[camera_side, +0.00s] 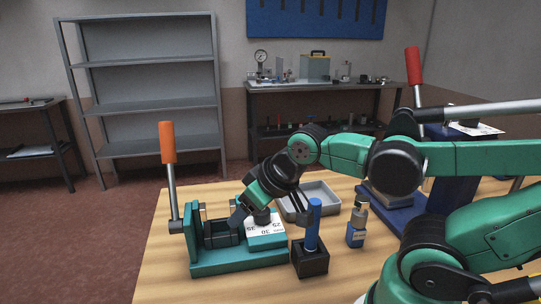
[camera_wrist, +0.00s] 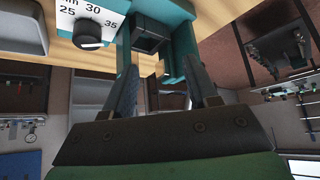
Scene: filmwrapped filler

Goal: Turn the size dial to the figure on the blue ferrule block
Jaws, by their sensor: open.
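The teal crimping machine (camera_side: 215,265) stands on the table with an orange-handled lever (camera_side: 168,160) at its left. Its white scale plate (camera_side: 251,229) reads 25, 30 and 35. In the wrist view the black size dial (camera_wrist: 90,33) sits just under these figures, left of my fingers; I cannot tell its setting. My gripper (camera_wrist: 163,72) is open and empty, fingers apart, not around the dial. A small blue block (camera_side: 355,238) with a silver top bears an unreadable white label.
A black block (camera_side: 310,262) with an upright blue cylinder (camera_side: 313,222) stands right of the machine. A grey tray (camera_side: 322,190) lies behind. A dark blue machine (camera_side: 400,220) with a red-handled lever (camera_side: 413,65) stands at the right. The table's front left is bare.

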